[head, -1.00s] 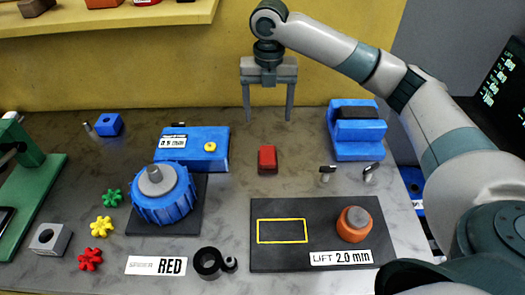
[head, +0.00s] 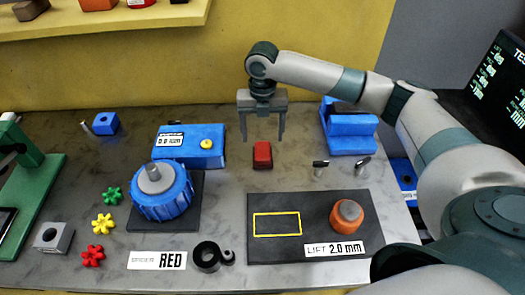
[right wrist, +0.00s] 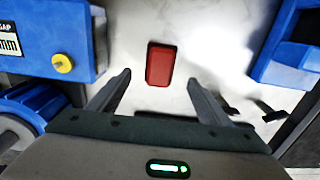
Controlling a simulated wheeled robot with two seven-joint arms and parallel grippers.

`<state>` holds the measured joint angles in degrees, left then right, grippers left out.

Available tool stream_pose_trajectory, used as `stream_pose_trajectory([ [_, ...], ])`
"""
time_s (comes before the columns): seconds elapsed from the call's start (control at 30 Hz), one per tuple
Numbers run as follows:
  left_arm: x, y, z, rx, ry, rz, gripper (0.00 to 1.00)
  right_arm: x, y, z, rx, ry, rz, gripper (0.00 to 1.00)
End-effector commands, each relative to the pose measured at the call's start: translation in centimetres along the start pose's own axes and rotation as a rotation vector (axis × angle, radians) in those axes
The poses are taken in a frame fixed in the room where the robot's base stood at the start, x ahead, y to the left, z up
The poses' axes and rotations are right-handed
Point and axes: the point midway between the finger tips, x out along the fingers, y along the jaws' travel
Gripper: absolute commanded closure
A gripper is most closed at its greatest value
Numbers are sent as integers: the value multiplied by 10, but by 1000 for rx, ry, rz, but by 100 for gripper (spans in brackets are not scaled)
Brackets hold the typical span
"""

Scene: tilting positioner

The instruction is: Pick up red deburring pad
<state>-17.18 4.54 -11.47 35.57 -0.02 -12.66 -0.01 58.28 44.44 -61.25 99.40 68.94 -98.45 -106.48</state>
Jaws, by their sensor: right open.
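The red deburring pad (head: 262,155) lies on the grey table between the blue box with a yellow knob and the blue block at the right. In the right wrist view the pad (right wrist: 160,65) lies ahead of the fingertips, roughly centred between them. My right gripper (head: 263,139) is open and empty above and just behind the pad in the head view; its fingers (right wrist: 158,85) are spread wide in the right wrist view. The fingers do not touch the pad. My left gripper is not in view.
The blue box (head: 190,147) with a yellow knob is left of the pad; the blue block (head: 348,128) is right. A blue knurled dial (head: 160,195) stands front left. A dark plate (head: 300,250) with an orange knob (head: 347,216) is in front. Table around the pad is clear.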

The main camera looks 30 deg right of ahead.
Motion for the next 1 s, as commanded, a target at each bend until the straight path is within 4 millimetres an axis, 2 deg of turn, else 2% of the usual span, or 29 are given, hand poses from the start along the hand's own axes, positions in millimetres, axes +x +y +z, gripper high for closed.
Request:
stream_pose_trajectory([
  [0.2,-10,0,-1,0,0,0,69,24,0,0,1,0,-1,28],
  [0.73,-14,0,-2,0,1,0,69,33,0,0,0,1,-1,28],
  [1.0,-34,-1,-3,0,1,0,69,61,0,-1,1,1,-2,28],
])
